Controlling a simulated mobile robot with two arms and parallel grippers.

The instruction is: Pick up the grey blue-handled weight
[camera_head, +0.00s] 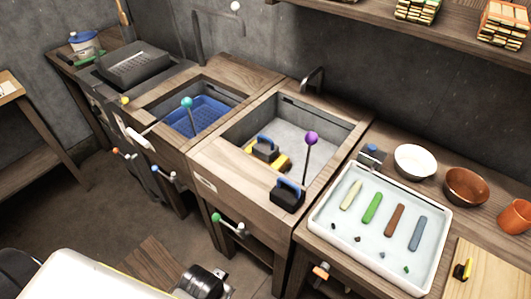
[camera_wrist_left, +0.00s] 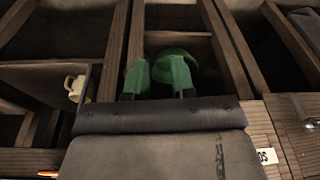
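A dark block with a blue arched handle (camera_head: 288,193) sits on the front rim of the right-hand sink. A second dark grey block with a blue handle (camera_head: 264,149) is inside that sink, next to a yellow thing. A small grey-blue block (camera_head: 371,154) stands behind the white tray. I cannot tell for sure which is the grey weight. My right gripper is not in view.
The white tray (camera_head: 320,220) holds several coloured bars. Bowls (camera_head: 416,160) stand behind it. A purple-topped lever (camera_head: 311,138) rises beside the sink weights. A blue basket (camera_head: 207,112) is in the left sink. In the wrist view, wooden shelving (camera_wrist_left: 232,50) and a cup (camera_wrist_left: 74,88) show.

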